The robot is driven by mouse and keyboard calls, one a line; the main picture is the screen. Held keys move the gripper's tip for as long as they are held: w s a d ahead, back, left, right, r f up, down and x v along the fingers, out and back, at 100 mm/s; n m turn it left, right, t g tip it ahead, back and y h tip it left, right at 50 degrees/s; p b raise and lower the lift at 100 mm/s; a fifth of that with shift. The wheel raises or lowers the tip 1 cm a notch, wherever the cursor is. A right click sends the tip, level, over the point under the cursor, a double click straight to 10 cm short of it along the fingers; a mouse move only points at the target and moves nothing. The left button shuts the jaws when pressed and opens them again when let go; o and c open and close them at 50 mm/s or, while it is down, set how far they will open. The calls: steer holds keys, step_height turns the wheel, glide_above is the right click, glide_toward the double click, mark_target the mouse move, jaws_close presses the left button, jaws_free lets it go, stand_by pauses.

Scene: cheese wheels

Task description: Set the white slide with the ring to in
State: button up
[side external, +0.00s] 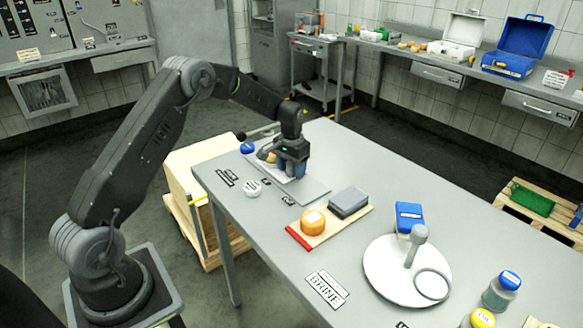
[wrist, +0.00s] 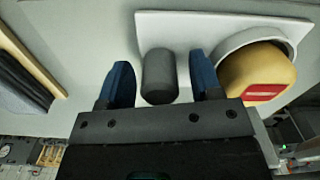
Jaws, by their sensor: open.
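The white slide (wrist: 200,28) is a flat plate in the wrist view. It carries a dark grey upright post (wrist: 160,72) and a white ring (wrist: 236,45) at its right. A yellow cheese wheel (wrist: 258,72) with a red label sits in the ring. My gripper (wrist: 159,78) is open, one blue finger on each side of the post, with a gap on both sides. In the side view my gripper (side external: 291,173) is low over the slide at the table's far left end and hides the post. The slide's exact setting cannot be told.
Small label plates lie beside the slide. A board with an orange cheese wheel (side external: 313,221) and a grey block (side external: 349,202) is nearby. A white round plate (side external: 385,283) with a grey handle and loop, a blue box (side external: 409,216) and jars stand farther right.

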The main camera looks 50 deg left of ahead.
jaws_close()
steer(key=shift+a, duration=1.95)
jaws_free()
step_height(320, 180, up, 14)
